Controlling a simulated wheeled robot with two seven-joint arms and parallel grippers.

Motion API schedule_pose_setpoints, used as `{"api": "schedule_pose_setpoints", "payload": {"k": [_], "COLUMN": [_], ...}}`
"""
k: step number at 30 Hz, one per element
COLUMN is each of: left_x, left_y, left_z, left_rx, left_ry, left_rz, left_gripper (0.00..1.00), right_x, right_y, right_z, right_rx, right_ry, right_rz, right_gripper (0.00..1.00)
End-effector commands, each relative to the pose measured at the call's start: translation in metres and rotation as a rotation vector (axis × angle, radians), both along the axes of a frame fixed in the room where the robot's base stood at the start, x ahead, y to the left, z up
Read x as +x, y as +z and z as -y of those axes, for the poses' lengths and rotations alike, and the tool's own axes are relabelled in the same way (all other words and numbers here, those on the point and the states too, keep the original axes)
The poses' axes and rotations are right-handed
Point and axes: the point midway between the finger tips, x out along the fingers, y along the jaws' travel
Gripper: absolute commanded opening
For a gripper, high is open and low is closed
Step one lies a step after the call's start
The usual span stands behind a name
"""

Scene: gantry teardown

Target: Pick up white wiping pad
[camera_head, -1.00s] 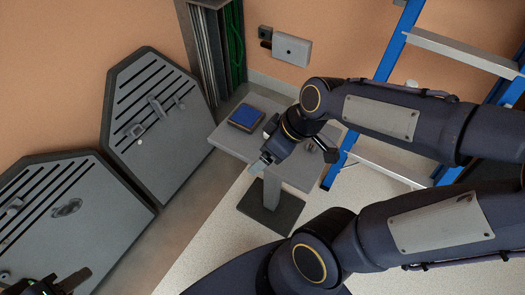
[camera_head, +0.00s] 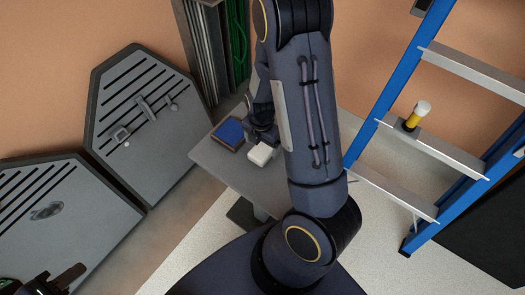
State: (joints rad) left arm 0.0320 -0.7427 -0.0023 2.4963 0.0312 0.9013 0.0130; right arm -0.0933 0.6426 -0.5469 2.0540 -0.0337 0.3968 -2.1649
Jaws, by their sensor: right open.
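A small white block, which looks like the white wiping pad (camera_head: 261,154), is at the small grey table (camera_head: 222,163), just in front of my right gripper (camera_head: 261,138). The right gripper is open and points down by the pad. My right arm hides part of the gripper and the table's right side. I cannot tell whether the fingers touch the pad. My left gripper (camera_head: 45,284) shows only in part at the bottom left corner, away from the table, and its jaw state is unclear.
A blue-topped dark tray (camera_head: 228,133) lies on the table, left of the pad. Grey slotted panels (camera_head: 145,120) lean at the left wall. A blue ladder (camera_head: 395,95) stands at the right, with a yellow and white item (camera_head: 413,118) on a step.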

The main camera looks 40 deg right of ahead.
Motion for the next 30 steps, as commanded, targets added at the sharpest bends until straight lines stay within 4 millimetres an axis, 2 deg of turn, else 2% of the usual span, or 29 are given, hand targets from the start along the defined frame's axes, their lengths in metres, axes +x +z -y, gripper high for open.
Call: {"api": "schedule_pose_setpoints", "payload": {"k": [3,6,14,25,26,30], "left_x": [0.0,0.0,0.0,0.0,0.0,0.0], "left_y": [0.0,0.0,0.0,0.0,0.0,0.0], "left_z": [0.0,0.0,0.0,0.0,0.0,0.0], "left_rx": [0.0,0.0,0.0,0.0,0.0,0.0], "left_ry": [0.0,0.0,0.0,0.0,0.0,0.0], "left_rz": [0.0,0.0,0.0,0.0,0.0,0.0], "left_gripper": [0.36,0.36,0.36,0.36,0.36,0.36], "right_x": [-0.002,-0.001,-0.001,-0.001,-0.001,-0.001], "right_y": [-0.02,-0.029,-0.032,-0.031,-0.031,-0.031], "right_z": [0.003,0.002,0.002,0.002,0.002,0.002], "right_rx": [0.001,0.001,0.0,0.001,0.001,0.001], "right_ry": [-0.001,-0.001,-0.002,-0.002,-0.002,-0.002], "right_rz": [-0.005,-0.003,0.001,0.0,0.0,0.0], "right_gripper": [0.85,0.85,0.85,0.39,0.36,0.36]}}
